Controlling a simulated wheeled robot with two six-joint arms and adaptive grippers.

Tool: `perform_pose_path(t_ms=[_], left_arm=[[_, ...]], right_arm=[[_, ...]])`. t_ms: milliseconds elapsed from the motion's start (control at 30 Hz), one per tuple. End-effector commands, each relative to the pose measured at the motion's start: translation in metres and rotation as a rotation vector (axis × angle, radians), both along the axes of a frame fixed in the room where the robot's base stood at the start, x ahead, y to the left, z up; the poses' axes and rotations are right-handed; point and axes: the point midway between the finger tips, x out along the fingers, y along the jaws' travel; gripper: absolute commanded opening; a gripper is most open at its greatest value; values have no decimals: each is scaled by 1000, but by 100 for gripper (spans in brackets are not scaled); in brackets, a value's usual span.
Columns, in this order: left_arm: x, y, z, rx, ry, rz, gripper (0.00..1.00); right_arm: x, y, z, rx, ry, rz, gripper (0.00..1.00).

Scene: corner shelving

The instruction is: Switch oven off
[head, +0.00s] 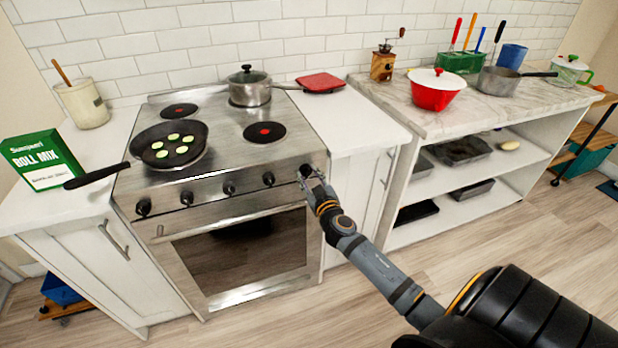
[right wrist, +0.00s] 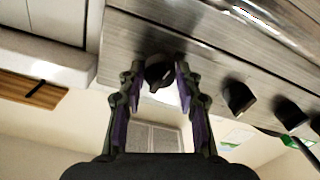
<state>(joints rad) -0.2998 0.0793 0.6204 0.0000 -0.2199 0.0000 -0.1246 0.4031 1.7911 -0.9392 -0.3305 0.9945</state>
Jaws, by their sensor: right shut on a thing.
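The oven (head: 235,235) is a steel range with a row of black knobs along its front panel. My right gripper (head: 311,175) is at the knob (head: 305,171) at the right end of that row. In the right wrist view this knob (right wrist: 159,72) sits between the two fingers of my right gripper (right wrist: 155,85), which are shut on it. The other knobs, such as the one beside it (right wrist: 238,97), are free. My left gripper is not in view.
A frying pan (head: 190,158) with green slices and a lidded pot (head: 250,95) stand on the hob. The pan's handle sticks out over the left counter near a green box (head: 42,160). White counters (head: 350,125) flank the oven. The floor in front is clear.

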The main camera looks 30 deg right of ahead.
Motion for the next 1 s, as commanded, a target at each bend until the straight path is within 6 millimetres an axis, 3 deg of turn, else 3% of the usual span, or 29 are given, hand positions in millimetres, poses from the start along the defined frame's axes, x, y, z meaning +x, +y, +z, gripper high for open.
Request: perform_pose_path(t_ms=[1000], left_arm=[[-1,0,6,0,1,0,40]], right_arm=[[0,-1,2,-935,225,0,3]])
